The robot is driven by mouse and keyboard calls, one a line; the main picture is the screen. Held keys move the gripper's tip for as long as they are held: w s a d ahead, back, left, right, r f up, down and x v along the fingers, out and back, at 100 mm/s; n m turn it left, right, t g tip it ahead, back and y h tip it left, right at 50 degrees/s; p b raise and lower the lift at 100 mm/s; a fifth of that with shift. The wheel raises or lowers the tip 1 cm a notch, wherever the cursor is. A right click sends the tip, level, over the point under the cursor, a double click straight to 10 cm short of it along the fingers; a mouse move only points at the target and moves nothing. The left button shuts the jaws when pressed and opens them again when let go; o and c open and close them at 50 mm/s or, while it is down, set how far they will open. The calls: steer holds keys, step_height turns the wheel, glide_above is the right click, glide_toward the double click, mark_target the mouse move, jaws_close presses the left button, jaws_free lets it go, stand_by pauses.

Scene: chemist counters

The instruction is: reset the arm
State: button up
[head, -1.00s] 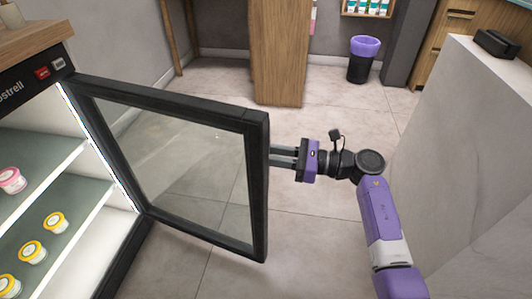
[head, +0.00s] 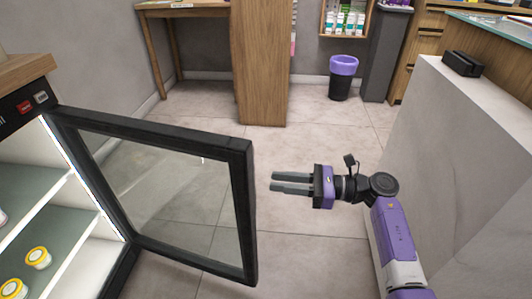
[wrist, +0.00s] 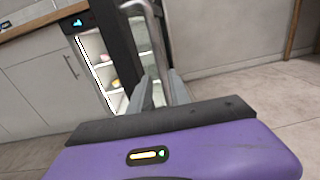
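My gripper (head: 273,182) is in mid-air to the right of the open fridge door (head: 248,215) in the head view. Its two grey fingers are apart with nothing between them, and they point left at the door's free edge. A small gap shows between the fingertips and the door. In the wrist view, the fingers (wrist: 160,82) point toward the door's grey handle (wrist: 155,35), which stands just beyond them. My arm is stretched forward and bent at the wrist.
The fridge (head: 28,108) stands at left with yellow-lidded jars (head: 38,258) on its shelves. A pale counter (head: 455,150) is close on the right of my arm. A wooden panel (head: 262,70) and a bin (head: 342,78) stand farther back. The floor between is clear.

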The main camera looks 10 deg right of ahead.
steer(key=d+r+m+t, duration=0.4)
steer(key=r+m+t, duration=0.7)
steer(key=m, duration=0.3)
steer(key=s+f+m+g+h, duration=0.1)
steer(key=s+f+m+h, duration=0.4)
steer(key=s+m, duration=0.85)
steer(key=s+f+m+g+h, duration=0.1)
steer(key=s+f+m+h, duration=0.4)
steer(key=s+m, duration=0.8)
steer(key=s+f+m+g+h, duration=0.1)
steer(key=s+f+m+h, duration=0.2)
steer(key=s+m+h, duration=1)
steer(key=s+r+n+y+p, duration=0.2)
steer(key=r+y+p, duration=0.1)
steer(key=r+p, duration=1.2)
steer(key=s+r+n+y+p, duration=0.2)
steer(key=r+y+p, duration=0.1)
steer(key=r+p, duration=1.3)
steer(key=shift+s, duration=0.4)
